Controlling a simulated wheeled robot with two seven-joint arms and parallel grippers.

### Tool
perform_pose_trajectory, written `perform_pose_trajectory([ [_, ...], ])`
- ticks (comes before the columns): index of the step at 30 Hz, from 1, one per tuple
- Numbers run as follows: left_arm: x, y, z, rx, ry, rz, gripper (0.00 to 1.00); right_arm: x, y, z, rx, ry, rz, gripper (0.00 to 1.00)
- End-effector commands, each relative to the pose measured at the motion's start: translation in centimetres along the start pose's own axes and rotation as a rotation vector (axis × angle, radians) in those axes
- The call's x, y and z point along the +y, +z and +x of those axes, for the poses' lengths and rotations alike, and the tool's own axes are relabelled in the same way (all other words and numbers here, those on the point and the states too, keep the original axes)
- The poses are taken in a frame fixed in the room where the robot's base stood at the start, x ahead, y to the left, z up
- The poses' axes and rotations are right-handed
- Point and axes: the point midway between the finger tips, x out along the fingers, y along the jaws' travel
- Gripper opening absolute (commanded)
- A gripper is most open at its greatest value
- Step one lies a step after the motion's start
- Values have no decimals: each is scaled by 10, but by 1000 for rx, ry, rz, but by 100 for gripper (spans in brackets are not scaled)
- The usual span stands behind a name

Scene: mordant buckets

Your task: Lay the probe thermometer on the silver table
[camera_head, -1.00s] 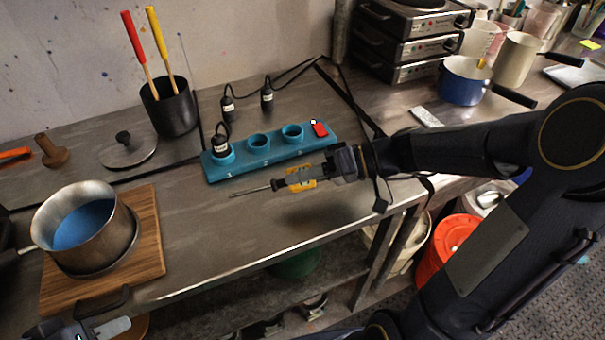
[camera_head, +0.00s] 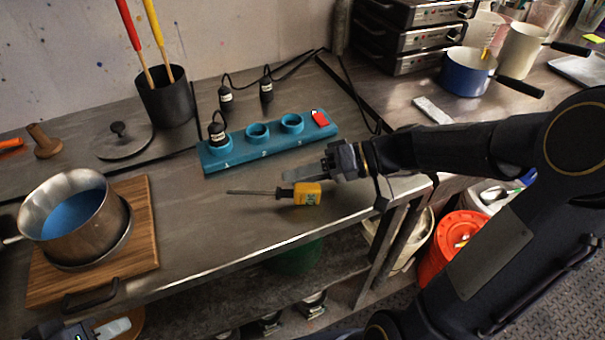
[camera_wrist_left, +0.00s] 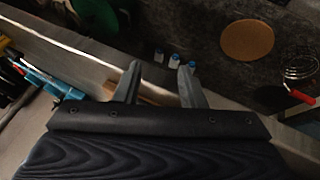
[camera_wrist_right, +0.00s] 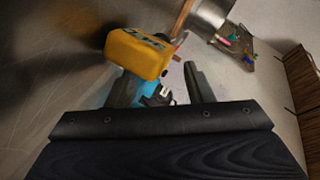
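The probe thermometer (camera_head: 306,194), a yellow body with a thin dark probe pointing left, appears to lie on the silver table (camera_head: 215,228) near its front edge. In the right wrist view its yellow body (camera_wrist_right: 138,53) is beside one finger, not between the fingers. My right gripper (camera_head: 300,174) is just behind the yellow body in the head view. Its fingers (camera_wrist_right: 163,82) are apart, with nothing gripped. My left gripper (camera_head: 112,328) is low at the bottom left of the head view, with its fingers (camera_wrist_left: 158,78) open and empty.
A pot (camera_head: 75,218) on a wooden board (camera_head: 145,230) stands at left. A black container (camera_head: 166,105) holds red and yellow sticks. The table is clear between board and thermometer.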

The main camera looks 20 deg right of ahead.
Motion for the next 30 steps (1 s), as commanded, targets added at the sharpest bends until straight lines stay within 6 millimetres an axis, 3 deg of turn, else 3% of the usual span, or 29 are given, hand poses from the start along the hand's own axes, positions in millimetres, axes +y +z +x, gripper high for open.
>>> perform_pose_trajectory([
  [8,0,0,0,0,0,0,36,1,-1,-10,4,2,0,47],
  [15,-1,1,2,0,0,0,36,1,-1,-50,5,4,-1,47],
  [21,-1,1,2,0,0,0,36,1,0,-74,2,1,0,47],
  [30,-1,1,2,0,0,0,36,0,0,-78,0,0,0,47],
])
